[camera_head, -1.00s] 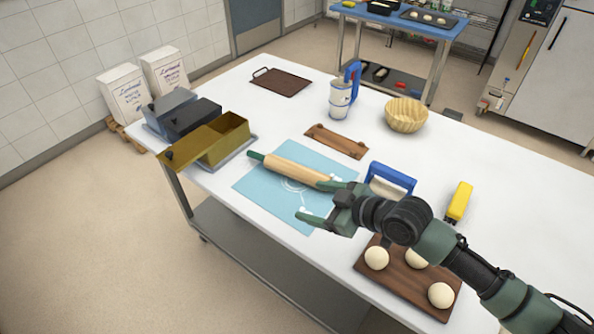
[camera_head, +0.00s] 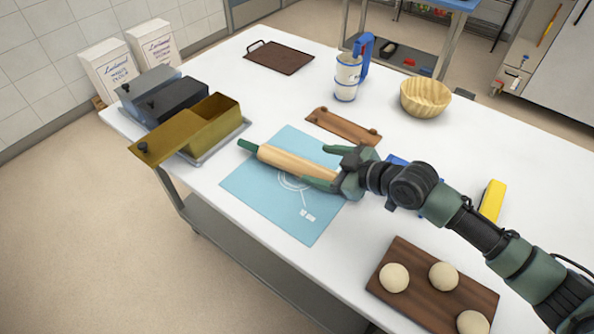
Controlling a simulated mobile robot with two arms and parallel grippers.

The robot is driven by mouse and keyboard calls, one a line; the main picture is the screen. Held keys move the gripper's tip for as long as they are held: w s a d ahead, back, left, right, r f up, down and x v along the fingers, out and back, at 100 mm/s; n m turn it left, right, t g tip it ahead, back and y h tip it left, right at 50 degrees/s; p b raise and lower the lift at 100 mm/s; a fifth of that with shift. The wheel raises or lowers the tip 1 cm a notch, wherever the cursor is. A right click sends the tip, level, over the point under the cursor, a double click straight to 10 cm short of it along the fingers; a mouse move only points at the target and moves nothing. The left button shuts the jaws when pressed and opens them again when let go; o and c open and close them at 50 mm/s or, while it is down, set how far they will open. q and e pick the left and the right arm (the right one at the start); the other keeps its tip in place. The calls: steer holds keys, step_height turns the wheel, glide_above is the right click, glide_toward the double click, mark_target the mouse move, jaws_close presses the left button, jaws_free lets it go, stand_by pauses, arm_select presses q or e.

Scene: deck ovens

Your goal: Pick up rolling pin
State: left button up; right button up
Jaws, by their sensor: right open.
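The rolling pin (camera_head: 289,162) has a pale wooden body and a green handle at its left end. It lies on a light blue mat (camera_head: 260,194) on the white table. My right gripper (camera_head: 326,168) is open at the right end of the pin. One green finger shows on the far side of the pin and one on the near side. The pin's right handle is hidden by the gripper. I cannot tell how high the fingers are over the mat. My left gripper is out of view.
A wooden board (camera_head: 344,126) lies behind the pin. Metal tins (camera_head: 200,131) stand at left. A blue-handled jug (camera_head: 348,78) and a basket (camera_head: 425,97) stand at the back. A board with dough balls (camera_head: 421,287) is in front. A yellow-handled tool (camera_head: 492,200) lies right.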

mark_target(308, 167)
steer(key=shift+w+f+b, duration=0.1)
steer(key=shift+f+b, duration=0.2)
steer(key=shift+f, duration=0.6)
steer(key=shift+w+f+b, duration=0.1)
steer(key=shift+f+b, duration=0.25)
steer(key=shift+f, duration=0.05)
steer(key=shift+p+x, duration=0.3)
steer(key=shift+x, duration=0.65)
steer(key=p+x, duration=0.1)
steer(key=x, duration=0.3)
steer(key=shift+w+a+f, duration=0.1)
steer(key=shift+w+a, duration=0.05)
steer(key=shift+w+a+f, duration=0.35)
steer(key=shift+w+a, duration=0.05)
steer(key=shift+a, duration=0.05)
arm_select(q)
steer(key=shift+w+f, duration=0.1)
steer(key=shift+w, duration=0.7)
arm_select(e)
jaws_close()
